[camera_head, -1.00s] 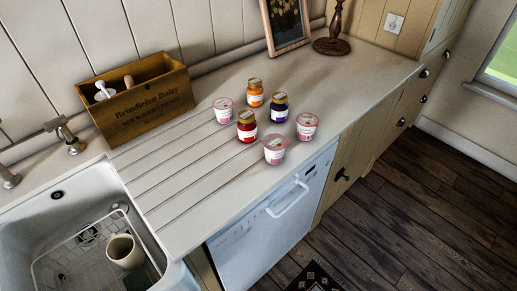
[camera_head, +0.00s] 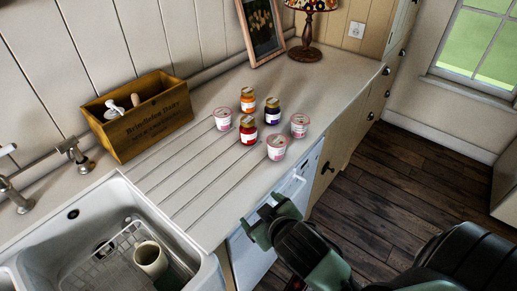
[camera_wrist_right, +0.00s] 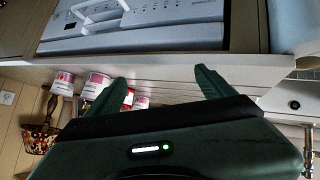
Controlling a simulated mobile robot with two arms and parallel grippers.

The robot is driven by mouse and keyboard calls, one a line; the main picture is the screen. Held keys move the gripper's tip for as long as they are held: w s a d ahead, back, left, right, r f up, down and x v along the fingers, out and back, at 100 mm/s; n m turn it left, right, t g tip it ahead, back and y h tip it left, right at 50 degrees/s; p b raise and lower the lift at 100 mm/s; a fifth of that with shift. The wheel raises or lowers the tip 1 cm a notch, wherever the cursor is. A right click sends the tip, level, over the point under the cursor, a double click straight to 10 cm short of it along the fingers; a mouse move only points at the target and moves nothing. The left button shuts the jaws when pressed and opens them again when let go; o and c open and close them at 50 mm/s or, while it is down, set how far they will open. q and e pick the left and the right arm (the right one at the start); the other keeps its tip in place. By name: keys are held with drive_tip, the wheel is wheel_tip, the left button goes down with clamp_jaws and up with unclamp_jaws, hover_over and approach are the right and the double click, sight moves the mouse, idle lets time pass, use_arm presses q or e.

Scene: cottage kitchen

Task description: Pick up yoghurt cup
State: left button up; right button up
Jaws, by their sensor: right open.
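My right gripper (camera_head: 260,224) is open and empty in front of the counter edge, below and apart from the cups. In the right wrist view, its green fingers (camera_wrist_right: 160,88) are spread, with cups (camera_wrist_right: 95,84) beyond and left of them, partly hidden by my gripper. My left gripper is not in view.
An orange jar (camera_head: 248,101), a purple jar (camera_head: 272,112) and a red jar (camera_head: 248,131) stand among the cups. A wooden box (camera_head: 145,128) and sink (camera_head: 115,215) are left. A lamp (camera_head: 305,45) and picture frame (camera_head: 262,30) stand behind. A white dishwasher (camera_wrist_right: 160,30) is below the counter.

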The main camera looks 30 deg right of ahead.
drive_tip(key=w+a+r+n+t+y, duration=0.2)
drive_tip(key=w+a+r+n+t, duration=0.15)
drive_tip(key=w+r, duration=0.35)
drive_tip(key=w+a+r+n+t+y, duration=0.25)
drive_tip(key=w+r+t, duration=0.25)
drive_tip(key=r, duration=0.5)
drive_tip(key=s+a+r+n+g+y, duration=0.1)
drive_tip(key=a+r+n+g+y, duration=0.45)
drive_tip(key=a+n+y, duration=0.9)
drive_tip(key=n+g+h, duration=0.8)
drive_tip(key=n+h, duration=0.2)
drive_tip(key=h, duration=0.9)
approach(277, 140)
drive_tip(key=x, duration=0.2)
drive_tip(key=shift+w+f, duration=0.2)
drive_tip(key=shift+w, duration=0.1)
drive_tip(key=shift+g, duration=0.3)
drive_tip(key=p+x, duration=0.3)
drive_tip(key=x, duration=0.4)
drive_tip(key=shift+p, duration=0.3)
drive_tip(key=shift+w+f, duration=0.1)
drive_tip(key=shift+f, duration=0.2)
drive_tip(key=c, duration=1.3)
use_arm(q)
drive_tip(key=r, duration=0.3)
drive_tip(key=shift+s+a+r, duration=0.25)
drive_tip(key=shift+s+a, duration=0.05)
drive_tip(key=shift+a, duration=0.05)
use_arm(e)
drive_tip(key=shift+c, duration=1.2)
